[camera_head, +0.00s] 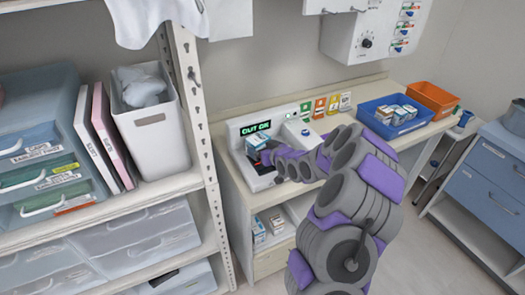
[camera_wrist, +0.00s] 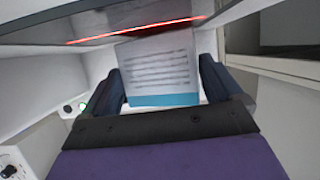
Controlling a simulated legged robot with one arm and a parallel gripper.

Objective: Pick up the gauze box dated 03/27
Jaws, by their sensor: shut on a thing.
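My gripper (camera_wrist: 165,84) is shut on a small white and blue box (camera_wrist: 158,68). In the wrist view, the box stands between the two dark fingers, showing a white face with grey printed lines and a blue band. A red light line runs across just above it. In the head view, the box (camera_head: 257,141) is in front of the white device with a green lit display (camera_head: 254,128), at the end of my arm. My gripper (camera_head: 266,155) partly hides the device's lower part. No date is readable on the held box.
On the counter, a blue bin (camera_head: 374,125) holds several similar boxes, beside an orange bin (camera_head: 433,97). More small boxes (camera_head: 276,223) sit on the shelf below the device. A metal shelf post (camera_head: 203,130) stands close left of it; a blue drawer cabinet (camera_head: 492,170) is right.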

